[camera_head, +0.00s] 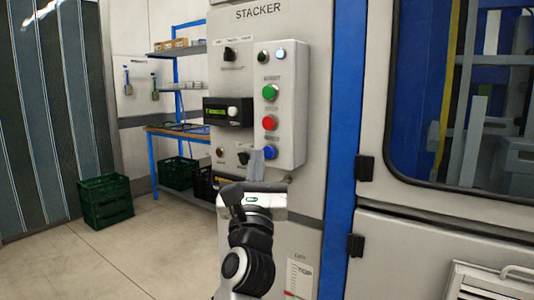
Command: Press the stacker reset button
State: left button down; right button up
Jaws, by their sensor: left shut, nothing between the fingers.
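The stacker control panel (287,110) is a grey box on the cabinet marked STACKER. A green button (270,92), a red button (269,123) and a blue button (269,152) sit in a column on it. The small label above the blue one is hard to read. My left gripper (256,160) is shut and empty, its fingers pointing up at the panel. The fingertips show just left of and slightly below the blue button. I cannot tell whether they touch the panel. My right gripper is not in view.
A rotary switch (229,54) and a small display (217,111) sit left of the buttons. A blue post (342,130) and a windowed machine door stand to the right. Green crate (106,200) and shelves (180,45) stand at left, with clear floor in front.

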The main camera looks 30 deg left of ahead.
pick_arm(q)
jog(key=shift+w, duration=0.1)
dwell(0.6)
jog(key=shift+w, duration=0.3)
jog(key=shift+w, duration=0.45)
dwell(0.6)
jog(key=shift+s, duration=0.85)
jog(key=s+p, duration=0.2)
jog(key=s, duration=0.3)
jog(key=shift+a, duration=0.2)
